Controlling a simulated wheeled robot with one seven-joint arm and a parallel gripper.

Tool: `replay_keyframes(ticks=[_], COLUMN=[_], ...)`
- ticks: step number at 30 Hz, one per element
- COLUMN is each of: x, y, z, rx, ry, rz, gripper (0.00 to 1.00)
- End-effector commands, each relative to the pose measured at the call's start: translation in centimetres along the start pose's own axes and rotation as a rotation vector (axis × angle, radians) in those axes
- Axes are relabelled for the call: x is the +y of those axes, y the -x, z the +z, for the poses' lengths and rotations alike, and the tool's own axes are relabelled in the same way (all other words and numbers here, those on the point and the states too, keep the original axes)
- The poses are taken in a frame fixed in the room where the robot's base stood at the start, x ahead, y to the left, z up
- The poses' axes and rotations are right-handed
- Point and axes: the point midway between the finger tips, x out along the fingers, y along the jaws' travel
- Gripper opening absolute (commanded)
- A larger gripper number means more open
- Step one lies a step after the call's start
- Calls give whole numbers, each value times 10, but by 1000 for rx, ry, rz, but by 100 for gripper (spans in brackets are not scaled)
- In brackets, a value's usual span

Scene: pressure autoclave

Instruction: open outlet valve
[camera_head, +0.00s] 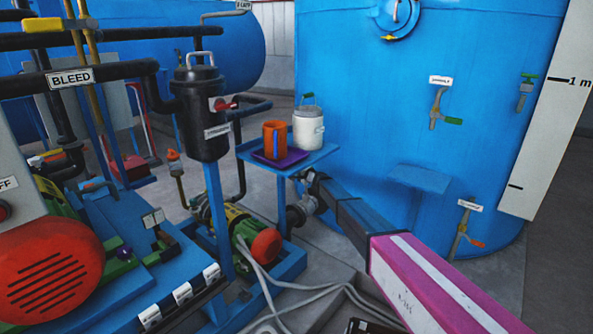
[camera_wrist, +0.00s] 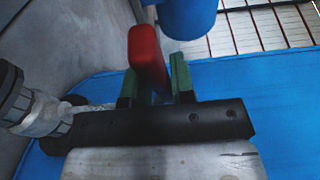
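In the wrist view a red valve lever (camera_wrist: 148,55) stands between the green fingers of my gripper (camera_wrist: 155,68). The lever is close to both fingers, but I cannot tell whether they press on it. A grey metal fitting (camera_wrist: 38,115) lies to the left of the gripper. In the head view my gripper (camera_head: 310,181) is beside the small blue shelf, near a dark round pipe fitting (camera_head: 301,210). The red lever there cannot be made out.
A black filter housing (camera_head: 202,115) stands left. The large blue tank (camera_head: 390,120) has several small valves. Grey cables (camera_head: 300,288) lie on the floor.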

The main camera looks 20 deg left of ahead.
Motion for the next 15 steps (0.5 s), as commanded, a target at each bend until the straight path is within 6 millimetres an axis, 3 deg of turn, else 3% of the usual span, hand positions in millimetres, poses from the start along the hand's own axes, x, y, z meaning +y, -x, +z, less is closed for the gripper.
replay_keyframes(ticks=[15], x=[-1], y=[9], z=[1], rx=[-2], ry=[0], rz=[-1], gripper=[40])
